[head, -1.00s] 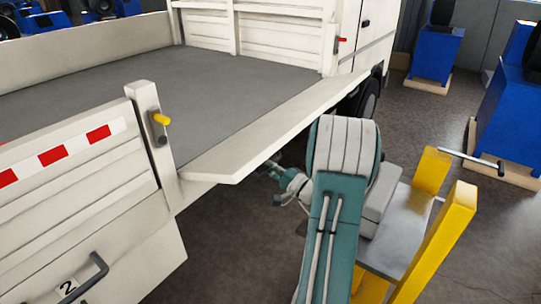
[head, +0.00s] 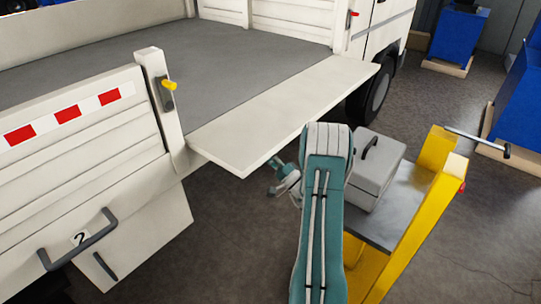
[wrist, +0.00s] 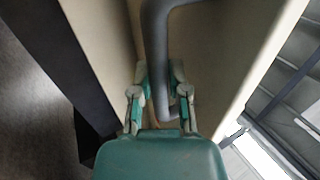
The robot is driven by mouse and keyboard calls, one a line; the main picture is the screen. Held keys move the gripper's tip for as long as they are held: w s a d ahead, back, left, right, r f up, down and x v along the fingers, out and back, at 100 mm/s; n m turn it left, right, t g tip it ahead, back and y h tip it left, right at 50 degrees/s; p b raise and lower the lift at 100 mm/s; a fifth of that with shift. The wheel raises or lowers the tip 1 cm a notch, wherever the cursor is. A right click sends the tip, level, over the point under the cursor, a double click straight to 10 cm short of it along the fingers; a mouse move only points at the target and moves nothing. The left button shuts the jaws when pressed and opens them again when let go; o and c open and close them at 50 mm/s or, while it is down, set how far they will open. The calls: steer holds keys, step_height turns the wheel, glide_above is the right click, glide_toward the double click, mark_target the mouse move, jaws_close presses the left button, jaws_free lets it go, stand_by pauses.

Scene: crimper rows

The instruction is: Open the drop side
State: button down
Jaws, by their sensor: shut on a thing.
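The drop side (head: 285,115) is a cream panel on the truck bed's near edge, swung outward and lying about flat in the head view. My gripper (head: 283,182) is below its outer edge, partly hidden by the panel and my arm. In the wrist view my gripper (wrist: 158,75) is shut on a grey bar handle (wrist: 155,35) on the panel's cream face (wrist: 205,65). A latch with a yellow grip (head: 169,85) sits on the left post, and one with a red grip (head: 354,14) on the far post.
A fixed side board (head: 75,135) with red and white marks stands to the left, above a box with a handle marked 2. A yellow-framed cart (head: 420,210) carrying a grey case (head: 375,170) stands right of my arm. Blue machines stand farther right.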

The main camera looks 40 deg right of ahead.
steer(key=shift+d+r, duration=0.1)
steer(key=shift+r, duration=0.05)
steer(key=c, duration=0.6)
jaws_free()
steer(key=v, duration=1.2)
steer(key=shift+d, duration=0.1)
